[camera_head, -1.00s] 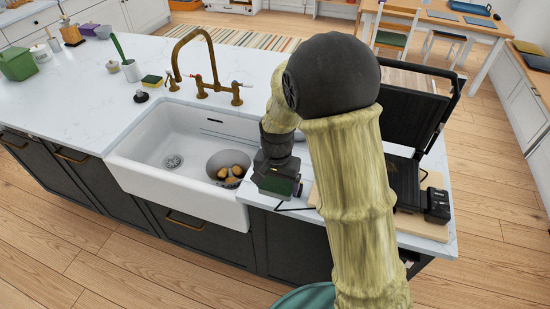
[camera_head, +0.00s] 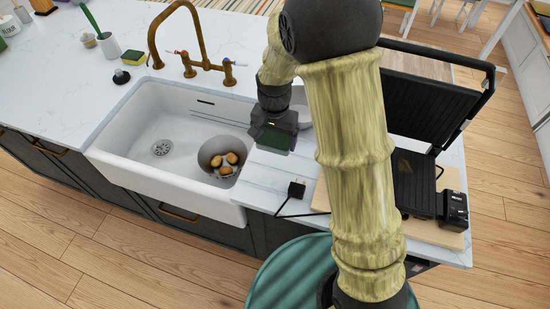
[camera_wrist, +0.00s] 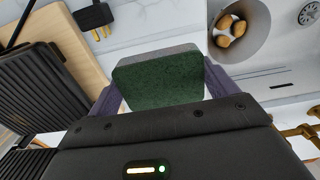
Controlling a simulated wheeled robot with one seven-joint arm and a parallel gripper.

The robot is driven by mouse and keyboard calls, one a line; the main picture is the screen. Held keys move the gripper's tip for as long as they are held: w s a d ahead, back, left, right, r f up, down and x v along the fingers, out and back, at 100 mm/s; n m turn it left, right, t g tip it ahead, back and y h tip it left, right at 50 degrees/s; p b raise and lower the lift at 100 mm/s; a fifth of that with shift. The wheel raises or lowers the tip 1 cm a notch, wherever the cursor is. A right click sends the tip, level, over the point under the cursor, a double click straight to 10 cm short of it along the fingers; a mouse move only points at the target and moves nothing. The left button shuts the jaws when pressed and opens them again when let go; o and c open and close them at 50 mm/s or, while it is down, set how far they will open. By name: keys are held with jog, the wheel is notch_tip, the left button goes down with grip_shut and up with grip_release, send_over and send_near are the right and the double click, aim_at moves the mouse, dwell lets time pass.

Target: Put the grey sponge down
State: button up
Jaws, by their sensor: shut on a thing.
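The grey sponge (camera_wrist: 158,80) is between the two fingers of my gripper (camera_wrist: 160,88) in the wrist view. Its dark green face shows, with a grey strip along the far edge. In the head view, my gripper (camera_head: 273,128) is over the white counter (camera_head: 262,180) just right of the sink, with the sponge's green face (camera_head: 272,140) showing at its lower end. My gripper is shut on the sponge. The sponge appears held above the counter, but the gap beneath it cannot be judged.
Left is the white sink (camera_head: 165,180) holding a bowl (camera_head: 212,150) of several potatoes. A black plug with a cord (camera_head: 297,188) lies on the counter in front. Right is an open black grill (camera_head: 412,180) on a wooden board. A white dish (camera_head: 301,103) is partly hidden behind my gripper.

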jog(key=shift+s, duration=0.2)
jog(key=shift+f, duration=0.1)
jog(key=p, duration=0.1)
send_over(274, 166)
notch_tip(274, 166, down, 5)
jog(key=shift+w, duration=0.1)
jog(key=shift+a+f, duration=0.1)
jog(key=shift+f, duration=0.2)
jog(key=shift+s, duration=0.2)
jog(key=shift+w+f, duration=0.1)
jog(key=shift+d+f, duration=0.2)
jog(key=shift+f, duration=0.15)
jog(key=shift+f+p, duration=0.45)
jog(key=shift+f, duration=1.2)
